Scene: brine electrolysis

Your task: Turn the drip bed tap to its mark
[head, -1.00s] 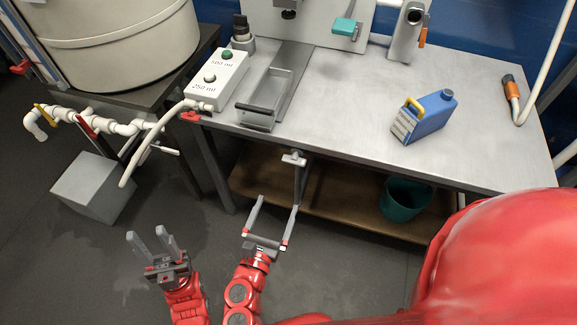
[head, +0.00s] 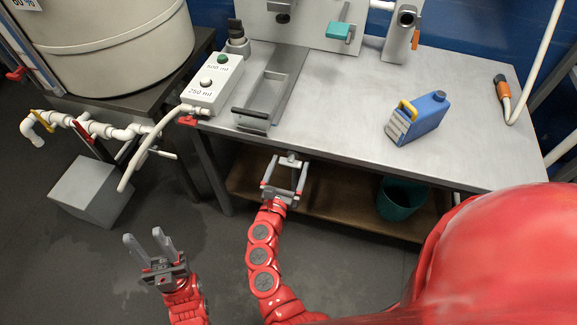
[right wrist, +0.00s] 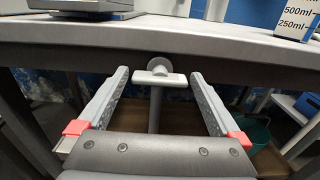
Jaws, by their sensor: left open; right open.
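A pale tap with a flat crossbar handle and a round hub hangs under the front edge of the bench; I take it as the drip bed tap (right wrist: 160,78). It is partly hidden in the head view (head: 291,157). In the right wrist view its handle lies level. My right gripper (head: 289,164) is open, with one finger on each side of the handle and a gap visible on both sides. I see no mark on the tap. My left gripper (head: 143,237) is open and empty, low at the left above the floor.
The bench (head: 340,110) carries a metal trough (head: 268,95), a white button box (head: 213,85) and a blue jug (head: 418,117). A lower shelf (head: 330,205) holds a green bucket (head: 400,198). White pipes and a large vat (head: 110,45) stand at the left.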

